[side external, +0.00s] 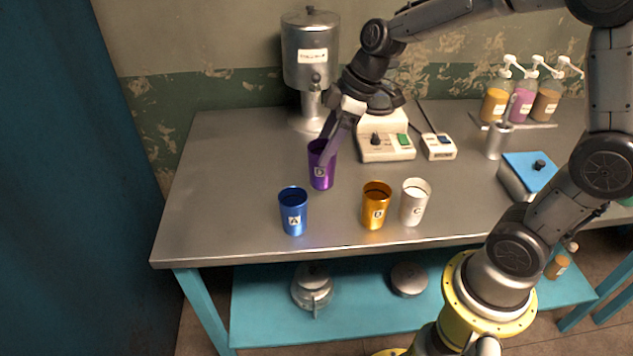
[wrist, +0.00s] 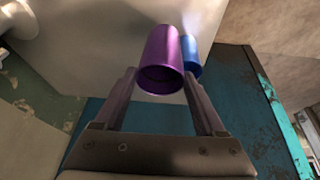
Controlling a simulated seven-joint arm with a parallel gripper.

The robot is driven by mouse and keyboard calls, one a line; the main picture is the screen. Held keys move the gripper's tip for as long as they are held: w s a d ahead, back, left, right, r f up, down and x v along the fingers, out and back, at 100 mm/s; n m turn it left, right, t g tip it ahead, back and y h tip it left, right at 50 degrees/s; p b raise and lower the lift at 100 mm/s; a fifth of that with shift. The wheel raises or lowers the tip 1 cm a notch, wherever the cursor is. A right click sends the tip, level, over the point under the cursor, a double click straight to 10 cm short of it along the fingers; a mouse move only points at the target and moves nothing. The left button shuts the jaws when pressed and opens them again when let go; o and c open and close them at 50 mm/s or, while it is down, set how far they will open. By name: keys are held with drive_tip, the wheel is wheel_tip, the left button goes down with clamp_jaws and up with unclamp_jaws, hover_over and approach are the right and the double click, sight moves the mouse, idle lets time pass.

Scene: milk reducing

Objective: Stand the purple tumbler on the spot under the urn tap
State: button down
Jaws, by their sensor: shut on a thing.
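The purple tumbler (side external: 321,172) is upright and bears a label that looks like D. It also shows between my fingers in the wrist view (wrist: 162,55). My gripper (side external: 326,150) is shut on it near its rim. In the side view the tumbler is at or close above the table; I cannot tell whether it touches. The metal urn (side external: 311,62) stands behind it at the back of the table, with its tap (side external: 315,77) on the front. The tumbler is in front of the urn's base (side external: 306,124) and a little to its right.
A blue tumbler (side external: 293,218), an orange tumbler (side external: 376,212) and a white tumbler (side external: 414,208) stand near the front edge. A white machine with buttons (side external: 385,148) is close right of my gripper. Pump bottles (side external: 523,100) and a blue-lidded box (side external: 529,172) are farther right. The table's left side is clear.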

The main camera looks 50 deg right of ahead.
drive_tip(key=w+d+f+m+h, duration=0.2)
drive_tip(key=w+f+m+h, duration=0.25)
drive_tip(key=w+m, duration=0.55)
drive_tip(key=s+d+r+m, duration=0.2)
drive_tip(key=s+d+r, duration=0.1)
drive_tip(key=s, duration=0.5)
drive_tip(key=s+d+r+m, duration=0.2)
drive_tip(key=s+r+m, duration=0.1)
drive_tip(key=s, duration=0.4)
wheel_tip(320, 180, down, 9)
drive_tip(key=shift+f+h, duration=0.15)
drive_tip(key=shift+h, duration=0.3)
